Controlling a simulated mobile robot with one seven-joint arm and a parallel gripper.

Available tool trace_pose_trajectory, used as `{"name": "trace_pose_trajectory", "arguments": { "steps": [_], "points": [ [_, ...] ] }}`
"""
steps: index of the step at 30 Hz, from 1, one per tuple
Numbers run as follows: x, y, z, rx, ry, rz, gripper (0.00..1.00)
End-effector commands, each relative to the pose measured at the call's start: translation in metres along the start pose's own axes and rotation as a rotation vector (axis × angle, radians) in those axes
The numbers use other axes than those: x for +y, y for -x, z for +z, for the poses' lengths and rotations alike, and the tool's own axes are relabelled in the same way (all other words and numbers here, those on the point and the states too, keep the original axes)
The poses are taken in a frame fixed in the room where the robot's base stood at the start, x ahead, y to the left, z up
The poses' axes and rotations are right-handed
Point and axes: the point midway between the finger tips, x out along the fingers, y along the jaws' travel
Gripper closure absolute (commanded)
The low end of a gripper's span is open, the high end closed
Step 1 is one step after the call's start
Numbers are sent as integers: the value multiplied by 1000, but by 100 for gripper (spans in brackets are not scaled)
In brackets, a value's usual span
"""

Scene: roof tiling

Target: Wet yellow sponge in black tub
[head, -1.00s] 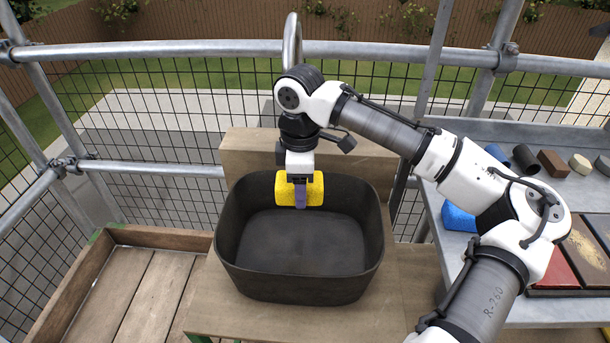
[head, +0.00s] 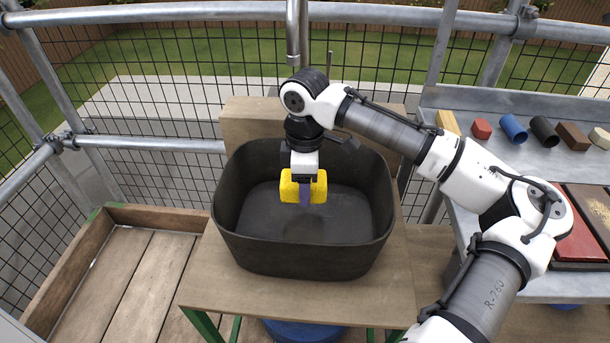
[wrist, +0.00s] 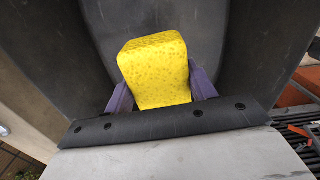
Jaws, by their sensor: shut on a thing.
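The yellow sponge (head: 292,187) is held in my gripper (head: 305,190), inside the black tub (head: 235,255) and towards its back half. In the wrist view the sponge (wrist: 155,72) sits between the two purple fingers of my gripper (wrist: 160,95), which press on its sides. The tub's dark walls (wrist: 70,40) show around it. The visible tub floor looks dark and bare; I cannot make out water in it. Whether the sponge touches the floor is hard to tell.
The tub stands on a wooden stand (head: 260,290). A grey shelf (head: 480,125) at the right bears several small coloured pieces and tile samples (head: 590,240). Scaffold rails (head: 160,145) and mesh enclose the back. Wooden planks (head: 110,290) lie left.

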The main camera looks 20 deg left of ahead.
Motion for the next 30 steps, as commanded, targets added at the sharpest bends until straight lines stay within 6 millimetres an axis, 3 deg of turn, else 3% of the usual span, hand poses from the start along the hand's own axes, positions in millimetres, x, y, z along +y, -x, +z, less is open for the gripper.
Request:
{"name": "trace_pose_trajectory", "arguments": {
  "steps": [15, 30],
  "points": [
    [0, -52, 0, 1, 0, -2, 63],
    [0, -64, 0, 0, 0, -1, 62]
  ]
}}
